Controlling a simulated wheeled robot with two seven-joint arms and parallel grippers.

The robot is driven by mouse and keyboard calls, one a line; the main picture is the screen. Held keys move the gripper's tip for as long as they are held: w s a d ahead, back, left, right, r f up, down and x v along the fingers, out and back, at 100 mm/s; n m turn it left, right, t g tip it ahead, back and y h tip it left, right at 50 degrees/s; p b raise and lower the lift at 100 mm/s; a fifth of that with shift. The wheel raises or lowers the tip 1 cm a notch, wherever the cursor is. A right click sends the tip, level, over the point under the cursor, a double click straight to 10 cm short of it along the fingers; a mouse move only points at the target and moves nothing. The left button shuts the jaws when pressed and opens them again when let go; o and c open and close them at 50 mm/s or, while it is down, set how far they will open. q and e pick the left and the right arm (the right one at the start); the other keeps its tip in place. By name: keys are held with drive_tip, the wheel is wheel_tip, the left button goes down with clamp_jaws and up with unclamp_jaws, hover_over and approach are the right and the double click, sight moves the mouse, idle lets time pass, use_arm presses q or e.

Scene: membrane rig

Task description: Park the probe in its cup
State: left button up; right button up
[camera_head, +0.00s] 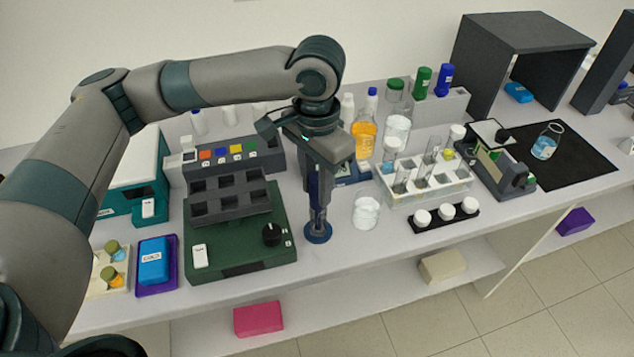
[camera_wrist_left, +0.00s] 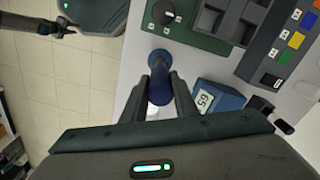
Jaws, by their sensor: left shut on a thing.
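My left gripper (camera_head: 318,200) points straight down over the front of the bench, its jaws shut on the probe. In the left wrist view the probe's blue round body (camera_wrist_left: 160,88) shows between the two fingertips. The cup (camera_head: 318,236), a blue round piece, stands on the bench directly below the fingers. In the left wrist view its rim (camera_wrist_left: 159,57) shows just beyond the probe. The fingers hide much of the probe, and I cannot tell whether its lower end is inside the cup.
A green device (camera_head: 240,240) with a black knob stands close left of the cup. A glass beaker (camera_head: 366,212) stands close on the right. A blue meter (camera_wrist_left: 218,98) reading 65 is behind. A white tube rack (camera_head: 425,188) and black strip of white-capped jars (camera_head: 443,218) lie farther right.

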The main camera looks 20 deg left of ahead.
use_arm(q)
drive_tip(key=shift+f, duration=0.2)
use_arm(e)
drive_tip(key=shift+r, duration=0.25)
use_arm(q)
drive_tip(key=o, duration=1)
drive_tip(key=shift+c, duration=0.2)
use_arm(e)
drive_tip(key=shift+d, duration=0.25)
use_arm(q)
wheel_tip(320, 180, up, 17)
drive_tip(key=b, duration=0.2)
drive_tip(key=shift+r, duration=0.15)
use_arm(e)
drive_tip(key=shift+w+a+f+t, duration=0.15)
drive_tip(key=shift+w+a+f, duration=0.15)
drive_tip(key=shift+w+f, duration=0.3)
drive_tip(key=shift+w+a+f+t, duration=0.15)
drive_tip(key=shift+w+a+f, duration=0.1)
drive_tip(key=shift+w+f, duration=0.3)
drive_tip(key=shift+s, duration=0.2)
